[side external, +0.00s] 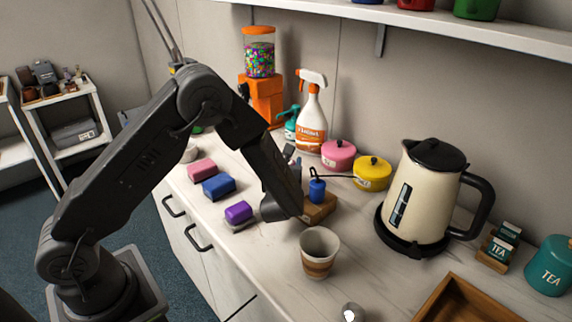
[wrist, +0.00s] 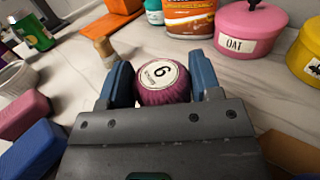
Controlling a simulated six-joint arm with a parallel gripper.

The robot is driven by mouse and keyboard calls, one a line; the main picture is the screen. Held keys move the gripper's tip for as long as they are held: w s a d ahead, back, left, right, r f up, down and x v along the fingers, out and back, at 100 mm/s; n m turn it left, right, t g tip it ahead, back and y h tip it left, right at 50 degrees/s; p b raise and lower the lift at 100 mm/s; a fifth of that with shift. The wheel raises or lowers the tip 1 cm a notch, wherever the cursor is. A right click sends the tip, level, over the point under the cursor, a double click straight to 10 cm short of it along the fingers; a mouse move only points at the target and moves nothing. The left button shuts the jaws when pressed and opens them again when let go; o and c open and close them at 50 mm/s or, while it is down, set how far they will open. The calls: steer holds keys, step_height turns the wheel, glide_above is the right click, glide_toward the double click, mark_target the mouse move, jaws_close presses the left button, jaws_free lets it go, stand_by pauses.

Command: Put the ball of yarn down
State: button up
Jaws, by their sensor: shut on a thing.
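The ball of yarn (wrist: 160,92) is maroon with ridged sides and a round white label showing a 6 in the wrist view. My gripper (wrist: 164,75) has its two blue-grey fingers on either side of the ball, shut on it. The ball's lower part is hidden behind my gripper's body. In the side view my gripper (side external: 292,158) is over the counter, mostly behind my own arm, and I cannot make out the ball there. I cannot tell whether the ball touches the counter.
A pink pot (side external: 338,156), yellow pot (side external: 372,174) and spray bottle (side external: 311,118) stand behind. A small blue object (side external: 317,190) is by a wooden block (side external: 322,210). A paper cup (side external: 319,253) and kettle (side external: 424,195) stand to the right. Coloured sponges (side external: 218,187) lie left.

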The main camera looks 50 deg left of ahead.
steer(key=shift+f, duration=0.55)
steer(key=shift+f, duration=0.1)
steer(key=o, duration=0.9)
